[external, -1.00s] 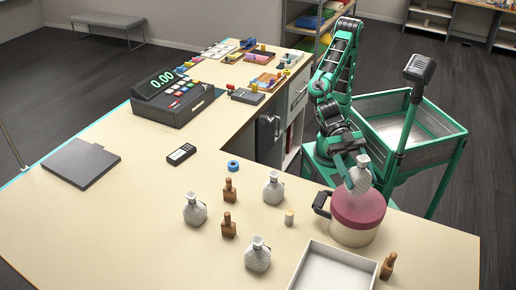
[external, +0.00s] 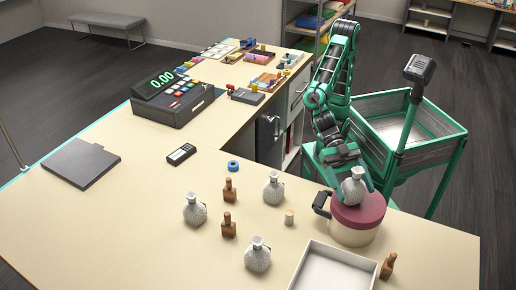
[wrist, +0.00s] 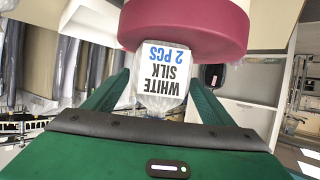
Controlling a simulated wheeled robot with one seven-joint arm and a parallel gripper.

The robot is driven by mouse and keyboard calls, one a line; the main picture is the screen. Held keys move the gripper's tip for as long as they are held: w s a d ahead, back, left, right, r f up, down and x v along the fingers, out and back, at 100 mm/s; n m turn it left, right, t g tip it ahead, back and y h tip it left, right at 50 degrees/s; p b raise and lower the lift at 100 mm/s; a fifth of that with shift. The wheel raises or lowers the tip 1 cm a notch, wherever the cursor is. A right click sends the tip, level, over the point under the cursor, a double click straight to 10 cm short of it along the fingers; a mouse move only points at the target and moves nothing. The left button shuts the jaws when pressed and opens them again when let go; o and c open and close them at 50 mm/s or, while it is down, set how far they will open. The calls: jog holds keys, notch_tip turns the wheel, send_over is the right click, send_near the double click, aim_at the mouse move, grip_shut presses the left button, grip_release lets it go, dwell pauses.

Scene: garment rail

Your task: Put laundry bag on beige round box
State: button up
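A pale grey-white laundry bag (external: 354,188) with a gathered neck is at the top of the beige round box (external: 351,237), over its maroon lid (external: 357,213). Its base looks low against the lid; I cannot tell for sure whether it touches. My gripper (external: 354,181) reaches down with one finger on each side of the bag. The maroon lid (wrist: 185,22) fills the top of that view.
A green-framed cart (external: 405,125) is behind.

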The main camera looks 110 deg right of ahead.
jog(key=shift+r, duration=0.2)
jog(key=v, duration=1.2)
jog(key=shift+d+f, duration=0.1)
jog(key=shift+f, duration=0.05)
